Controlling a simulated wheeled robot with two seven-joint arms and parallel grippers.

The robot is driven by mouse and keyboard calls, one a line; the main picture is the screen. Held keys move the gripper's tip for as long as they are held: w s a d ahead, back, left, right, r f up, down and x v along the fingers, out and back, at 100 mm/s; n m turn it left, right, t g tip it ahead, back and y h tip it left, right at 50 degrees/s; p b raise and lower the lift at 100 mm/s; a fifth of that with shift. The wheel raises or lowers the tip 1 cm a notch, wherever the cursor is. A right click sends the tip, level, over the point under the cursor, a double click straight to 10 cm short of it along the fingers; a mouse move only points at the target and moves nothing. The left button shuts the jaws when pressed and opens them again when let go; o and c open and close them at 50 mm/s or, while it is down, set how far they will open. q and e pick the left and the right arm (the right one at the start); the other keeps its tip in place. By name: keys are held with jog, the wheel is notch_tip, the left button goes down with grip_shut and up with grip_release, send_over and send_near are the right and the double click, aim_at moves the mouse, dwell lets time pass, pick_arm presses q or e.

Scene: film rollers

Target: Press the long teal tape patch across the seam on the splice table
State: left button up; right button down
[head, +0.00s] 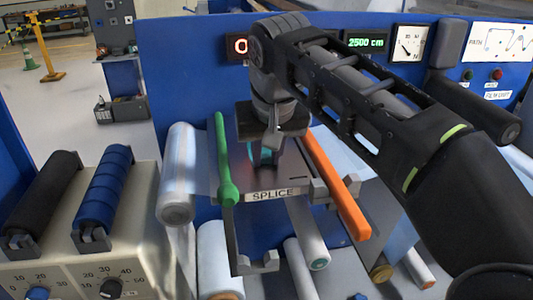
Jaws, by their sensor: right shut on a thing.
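The splice table (233,165) is a grey plate with a "SPLICE" label on its front edge. My right gripper (270,148) points down over the middle of the table. It is shut on the teal tape patch (262,156), of which only a small part shows below the gripper. The seam is hidden behind the gripper, and I cannot tell whether the patch touches the table. My left gripper is not in view.
A green lever (223,160) stands at the table's left and an orange bar (338,188) at its right. White film rolls (177,180) hang left of and below the table. A knob panel (75,240) with black and blue rollers is at the left.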

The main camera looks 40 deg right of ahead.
jog(key=shift+f, duration=0.15)
jog(key=c, duration=1.1)
grip_release()
jog(key=shift+a, duration=0.1)
jog(key=shift+c, duration=0.2)
jog(key=shift+s, duration=0.1)
jog(key=o, duration=0.5)
jog(key=shift+o, duration=0.2)
